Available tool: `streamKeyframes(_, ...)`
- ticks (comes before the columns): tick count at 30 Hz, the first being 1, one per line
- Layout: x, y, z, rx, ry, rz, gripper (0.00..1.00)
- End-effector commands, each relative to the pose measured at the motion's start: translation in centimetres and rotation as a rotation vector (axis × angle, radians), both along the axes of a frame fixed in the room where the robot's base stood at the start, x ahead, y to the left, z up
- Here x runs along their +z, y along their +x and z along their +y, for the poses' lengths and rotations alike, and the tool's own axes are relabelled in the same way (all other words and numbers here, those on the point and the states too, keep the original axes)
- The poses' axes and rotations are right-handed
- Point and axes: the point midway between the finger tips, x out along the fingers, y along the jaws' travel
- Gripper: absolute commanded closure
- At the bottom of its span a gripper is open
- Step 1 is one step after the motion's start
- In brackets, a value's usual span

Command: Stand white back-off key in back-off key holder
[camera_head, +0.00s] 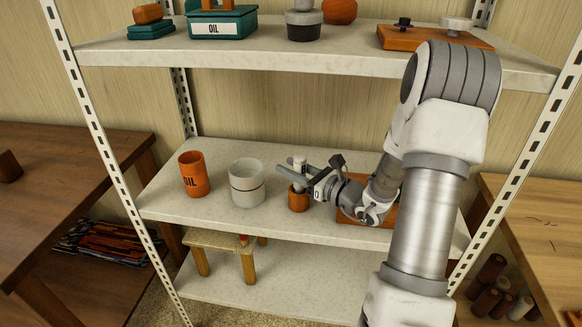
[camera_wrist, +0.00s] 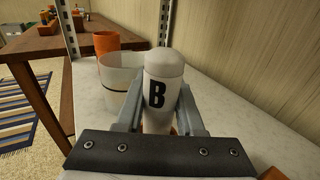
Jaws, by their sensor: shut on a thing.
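The white back-off key (camera_wrist: 164,68), a round-topped cylinder with a black B, stands upright between the fingers of my gripper (camera_wrist: 160,112), which is shut on it. In the head view the key's pale top (camera_head: 300,161) shows above my gripper (camera_head: 299,178), at the middle shelf. A small orange-brown cup (camera_head: 298,202), which looks like the back-off key holder, is directly below the gripper. A bit of orange shows by the key's base in the wrist view. The key's lower end is hidden, so I cannot tell whether it is inside the cup.
An orange-brown board (camera_head: 349,212) lies under my forearm. The upper shelf (camera_head: 345,45) overhangs at the back; a metal post (camera_head: 118,165) bounds the left.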

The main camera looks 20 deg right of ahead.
Motion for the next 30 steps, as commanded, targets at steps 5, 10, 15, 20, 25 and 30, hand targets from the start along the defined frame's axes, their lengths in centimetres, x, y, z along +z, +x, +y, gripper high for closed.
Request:
streamKeyframes(5,0.06,0.01,0.00,0.000,0.000,-0.001,1.00)
streamKeyframes(10,0.06,0.01,0.00,0.000,0.000,-0.001,1.00)
streamKeyframes(15,0.05,0.01,0.00,0.000,0.000,-0.001,0.44)
streamKeyframes(20,0.04,0.00,0.00,0.000,-0.001,0.000,0.28)
streamKeyframes(25,-0.01,-0.01,0.00,0.000,0.000,0.001,0.28)
streamKeyframes(30,0.00,-0.01,0.00,0.000,0.000,0.001,0.28)
